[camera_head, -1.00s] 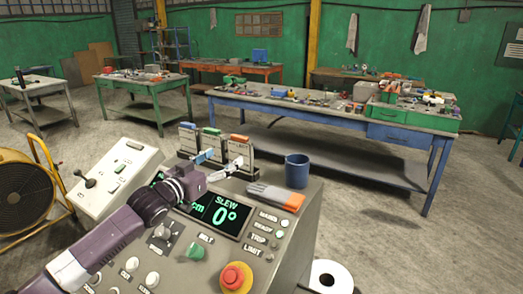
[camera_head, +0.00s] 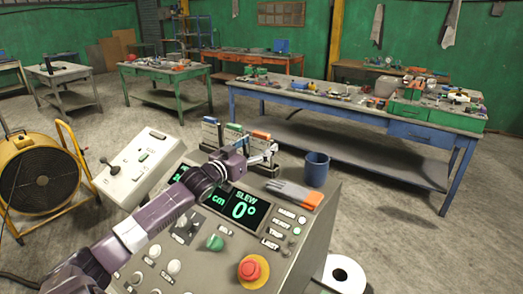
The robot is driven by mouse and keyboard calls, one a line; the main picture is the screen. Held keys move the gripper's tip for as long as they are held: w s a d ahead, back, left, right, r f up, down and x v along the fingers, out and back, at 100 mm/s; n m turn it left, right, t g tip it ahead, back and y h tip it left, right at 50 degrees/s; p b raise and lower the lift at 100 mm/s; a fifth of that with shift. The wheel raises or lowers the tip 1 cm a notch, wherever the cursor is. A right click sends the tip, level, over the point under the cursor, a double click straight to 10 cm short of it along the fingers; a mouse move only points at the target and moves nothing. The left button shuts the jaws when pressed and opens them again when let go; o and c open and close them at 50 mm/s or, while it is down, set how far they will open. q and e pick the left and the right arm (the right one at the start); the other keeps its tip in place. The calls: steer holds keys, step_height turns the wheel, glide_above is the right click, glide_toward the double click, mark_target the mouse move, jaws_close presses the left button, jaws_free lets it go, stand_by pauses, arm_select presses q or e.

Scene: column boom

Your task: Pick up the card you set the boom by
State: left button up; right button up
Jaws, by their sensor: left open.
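Three cards stand in a dark rack at the back of the grey control console: one with a blue top (camera_head: 210,120), one with a green top (camera_head: 233,127) and one with an orange top (camera_head: 261,135). My left gripper (camera_head: 271,153) is open, at the orange-topped card, and covers much of its lower part. I cannot tell whether the fingers touch it. The console display (camera_head: 243,207) reads SLEW 0°; the rest of it is partly hidden by my left arm. My right gripper is not in view.
A blue mug (camera_head: 316,168) and grey-and-orange gloves (camera_head: 294,193) lie right of the rack. A red stop button (camera_head: 252,269), a green knob (camera_head: 215,243) and several white buttons are on the console front. A yellow fan (camera_head: 40,180) stands at left.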

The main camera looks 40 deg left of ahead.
arm_select(q)
steer(key=c, duration=0.9)
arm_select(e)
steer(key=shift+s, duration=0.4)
arm_select(q)
steer(key=shift+w+r, duration=0.1)
steer(key=shift+r, duration=0.4)
step_height(320, 180, up, 19)
steer(key=b, duration=0.2)
steer(key=shift+b, duration=0.35)
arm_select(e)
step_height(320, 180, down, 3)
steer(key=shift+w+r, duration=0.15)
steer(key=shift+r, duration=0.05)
